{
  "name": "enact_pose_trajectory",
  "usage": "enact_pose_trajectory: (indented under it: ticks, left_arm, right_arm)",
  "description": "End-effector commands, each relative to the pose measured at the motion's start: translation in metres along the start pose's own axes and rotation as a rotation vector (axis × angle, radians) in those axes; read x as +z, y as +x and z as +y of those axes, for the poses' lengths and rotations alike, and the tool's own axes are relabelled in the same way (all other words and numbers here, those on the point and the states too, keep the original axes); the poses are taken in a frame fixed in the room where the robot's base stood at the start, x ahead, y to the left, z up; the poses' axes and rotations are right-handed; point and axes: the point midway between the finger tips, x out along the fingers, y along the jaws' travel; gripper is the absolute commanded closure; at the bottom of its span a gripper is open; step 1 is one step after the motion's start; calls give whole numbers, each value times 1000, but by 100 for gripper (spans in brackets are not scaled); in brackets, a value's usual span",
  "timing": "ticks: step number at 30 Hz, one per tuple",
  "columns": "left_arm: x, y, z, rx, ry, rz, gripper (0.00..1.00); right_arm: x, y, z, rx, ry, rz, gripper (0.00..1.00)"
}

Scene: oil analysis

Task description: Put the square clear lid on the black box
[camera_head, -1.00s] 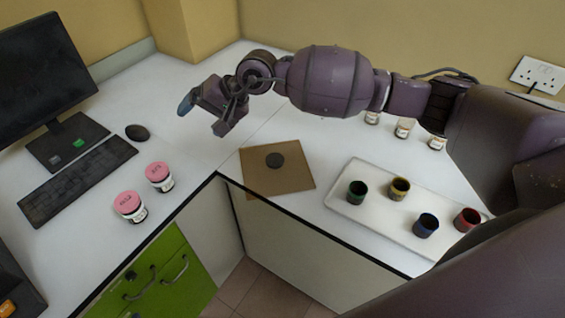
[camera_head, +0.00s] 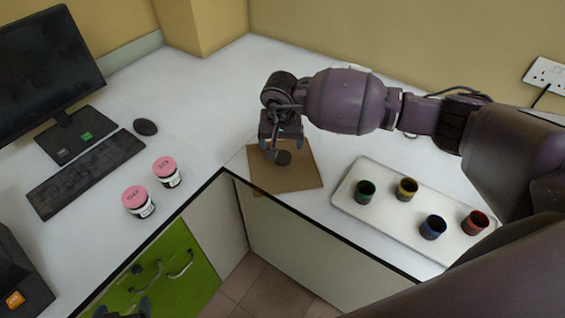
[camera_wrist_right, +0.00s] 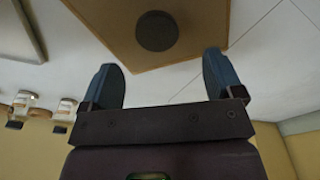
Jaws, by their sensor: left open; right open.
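I cannot pick out a square clear lid or a black box in either view. A flat brown square (camera_head: 300,178) lies at the counter's front edge, with a round dark disc (camera_head: 284,158) on it. Both also show in the right wrist view, the brown square (camera_wrist_right: 205,25) and the disc (camera_wrist_right: 157,31). My right gripper (camera_head: 280,150) is above the brown square near the disc. Its blue fingers (camera_wrist_right: 160,80) are apart with nothing between them. My left gripper (camera_head: 128,307) shows only as a dark shape at the bottom left edge, in front of the green cabinet.
A white tray (camera_head: 395,228) with several small coloured cups is at the right. Two pink-lidded jars (camera_head: 138,202) (camera_head: 167,172) stand at the left near the keyboard (camera_head: 87,174) and monitor (camera_head: 40,70).

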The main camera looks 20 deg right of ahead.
Motion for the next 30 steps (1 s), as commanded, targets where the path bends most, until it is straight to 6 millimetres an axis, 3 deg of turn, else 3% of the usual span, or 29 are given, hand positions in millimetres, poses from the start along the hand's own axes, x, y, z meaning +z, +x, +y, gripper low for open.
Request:
enact_pose_trajectory:
  ticks: [8, 18, 27, 30]
  left_arm:
    - [-2, -2, 0, 0, 0, -2, 13]
    - [-5, -8, -1, -1, -1, -10, 13]
    - [-2, -8, -1, -1, -1, -15, 13]
    - [-2, -8, -1, -1, -1, -15, 13]
  right_arm:
    - [1, 18, 1, 0, 1, -2, 14]
    - [2, 59, 3, -1, 0, -1, 14]
    - [2, 63, 4, -1, 0, 0, 14]
    - [2, 63, 4, -1, 0, 0, 29]
